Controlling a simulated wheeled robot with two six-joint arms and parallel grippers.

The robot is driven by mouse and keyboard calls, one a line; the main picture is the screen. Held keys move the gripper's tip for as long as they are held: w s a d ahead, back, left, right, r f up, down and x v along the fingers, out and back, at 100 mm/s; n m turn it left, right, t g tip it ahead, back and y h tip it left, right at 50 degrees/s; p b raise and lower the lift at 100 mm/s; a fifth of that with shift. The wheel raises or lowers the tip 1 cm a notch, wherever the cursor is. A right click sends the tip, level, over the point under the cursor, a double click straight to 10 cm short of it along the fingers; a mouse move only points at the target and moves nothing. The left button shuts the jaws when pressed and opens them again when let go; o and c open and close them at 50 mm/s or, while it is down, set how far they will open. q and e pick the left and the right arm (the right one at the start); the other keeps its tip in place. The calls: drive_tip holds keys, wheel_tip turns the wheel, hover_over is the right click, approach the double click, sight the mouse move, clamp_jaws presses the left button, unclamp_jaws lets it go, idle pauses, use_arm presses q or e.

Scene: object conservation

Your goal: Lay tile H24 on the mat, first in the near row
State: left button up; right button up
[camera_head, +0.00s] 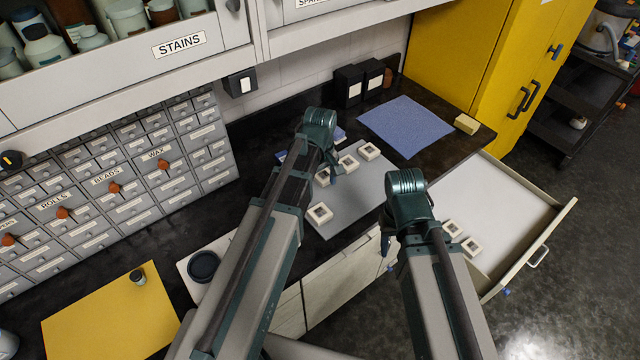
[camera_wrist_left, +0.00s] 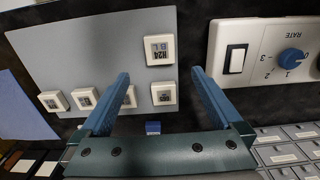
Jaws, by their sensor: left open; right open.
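The grey mat (camera_head: 360,203) lies on the dark counter. A white tile (camera_wrist_left: 160,50) with a dark label, upside down in the left wrist view and apparently reading H24, lies on the mat. It shows in the head view (camera_head: 320,213) at the near left part of the mat. Several other tiles (camera_head: 369,151) lie in a row at the mat's far side. My right gripper (camera_head: 386,240) is open at the mat's near right, by the drawer.
An open drawer (camera_head: 500,195) on the right holds a few white tiles (camera_head: 452,228). A blue mat (camera_head: 405,125) lies behind, with black boxes (camera_head: 348,86) beside it. A panel with a blue dial (camera_wrist_left: 291,57) lies left of the grey mat. A yellow mat (camera_head: 110,315) lies front left.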

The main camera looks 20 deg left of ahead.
use_arm(q)
drive_tip(key=s+d+m+y, duration=0.1)
drive_tip(key=s+d+m, duration=0.9)
drive_tip(key=s+m, duration=0.4)
drive_tip(key=shift+s+d+r, duration=0.15)
drive_tip(key=shift+d+r, duration=0.05)
drive_tip(key=shift+d, duration=0.05)
